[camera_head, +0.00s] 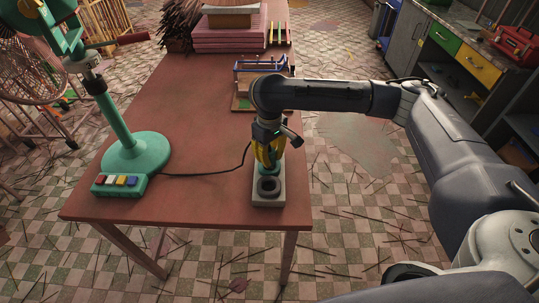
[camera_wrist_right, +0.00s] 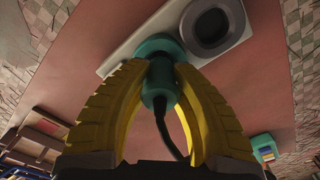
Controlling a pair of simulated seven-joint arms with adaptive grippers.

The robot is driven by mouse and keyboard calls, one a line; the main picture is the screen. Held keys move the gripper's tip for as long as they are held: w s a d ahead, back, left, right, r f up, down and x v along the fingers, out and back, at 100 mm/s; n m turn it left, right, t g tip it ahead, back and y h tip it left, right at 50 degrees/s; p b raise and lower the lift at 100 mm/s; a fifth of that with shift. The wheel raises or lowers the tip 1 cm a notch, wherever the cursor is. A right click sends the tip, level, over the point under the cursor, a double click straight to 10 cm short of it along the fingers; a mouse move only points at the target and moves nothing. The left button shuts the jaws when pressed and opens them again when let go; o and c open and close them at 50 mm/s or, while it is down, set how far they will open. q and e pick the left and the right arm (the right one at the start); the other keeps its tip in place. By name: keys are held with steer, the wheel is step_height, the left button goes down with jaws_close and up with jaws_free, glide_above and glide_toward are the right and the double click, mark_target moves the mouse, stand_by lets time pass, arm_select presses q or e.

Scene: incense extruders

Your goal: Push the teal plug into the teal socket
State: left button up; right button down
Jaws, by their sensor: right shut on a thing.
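My right gripper (camera_head: 268,160) has yellow ribbed fingers and points down over the pale socket block (camera_head: 268,200) near the table's front edge. In the right wrist view the gripper (camera_wrist_right: 163,70) is shut on the teal plug (camera_wrist_right: 158,88), and a black cord leaves the plug's back. The teal socket (camera_wrist_right: 160,44) sits on the block straight beyond the plug, beside a dark grey round socket (camera_wrist_right: 208,26). The plug's front end is at the teal socket, but I cannot tell how deep it sits. My left gripper is not in view.
A teal fan stand (camera_head: 137,152) with coloured buttons stands at the table's left, and a black cable (camera_head: 205,173) runs from it to the plug. A wooden rack (camera_head: 243,102) and pink stacked boards (camera_head: 230,35) are behind. The table (camera_head: 200,120) is bare between them.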

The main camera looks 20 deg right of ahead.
steer(key=shift+f, duration=0.9)
steer(key=c, duration=1.1)
jaws_free()
steer(key=shift+c, duration=0.2)
